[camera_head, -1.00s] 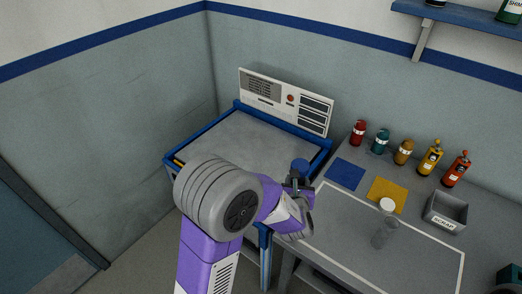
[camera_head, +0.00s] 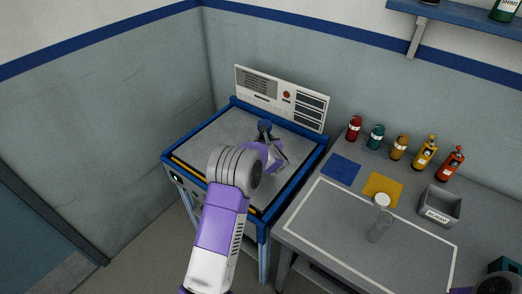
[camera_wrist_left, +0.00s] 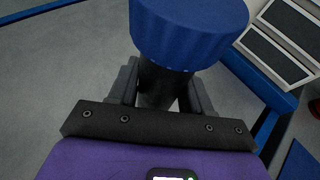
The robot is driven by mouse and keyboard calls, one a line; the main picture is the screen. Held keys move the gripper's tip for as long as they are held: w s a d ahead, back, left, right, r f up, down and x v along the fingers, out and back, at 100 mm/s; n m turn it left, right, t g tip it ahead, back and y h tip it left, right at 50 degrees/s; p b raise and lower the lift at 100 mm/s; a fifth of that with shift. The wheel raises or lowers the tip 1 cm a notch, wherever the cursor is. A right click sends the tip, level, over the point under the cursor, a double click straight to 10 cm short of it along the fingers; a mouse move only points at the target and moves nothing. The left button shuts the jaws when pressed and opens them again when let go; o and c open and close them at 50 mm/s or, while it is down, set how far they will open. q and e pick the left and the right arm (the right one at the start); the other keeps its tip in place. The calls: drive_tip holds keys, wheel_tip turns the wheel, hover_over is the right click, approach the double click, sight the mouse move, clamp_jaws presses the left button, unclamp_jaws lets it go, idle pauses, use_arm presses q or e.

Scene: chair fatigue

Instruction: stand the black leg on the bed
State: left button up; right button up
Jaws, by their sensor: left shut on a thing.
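My left gripper (camera_head: 270,152) is shut on the black leg (camera_wrist_left: 158,82), a dark cylinder with a wide blue cap. The leg's lower end is hidden behind the gripper. The bed (camera_head: 208,138) is a flat grey surface inside a blue frame. The gripper and leg are over its right half, cap up. I cannot tell whether the leg touches the bed.
A white panel (camera_head: 257,85) stands behind the bed. The bench at right holds blue (camera_head: 341,168) and yellow (camera_head: 383,188) mats, a white-capped clear cylinder (camera_head: 379,229), a scrap box (camera_head: 440,206) and several bottles. The bed's left half is clear.

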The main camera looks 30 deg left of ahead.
use_arm(q)
drive_tip(key=shift+f+b, duration=0.45)
drive_tip(key=shift+f, duration=1.75)
drive_tip(key=shift+f, duration=0.1)
drive_tip(key=o, duration=1.2)
drive_tip(key=shift+o, duration=0.2)
drive_tip(key=shift+s+d+r, duration=0.1)
drive_tip(key=shift+r, duration=0.15)
drive_tip(key=p+v, duration=0.1)
drive_tip(key=v, duration=1)
drive_tip(key=shift+s+d, duration=0.25)
drive_tip(key=shift+s, duration=0.1)
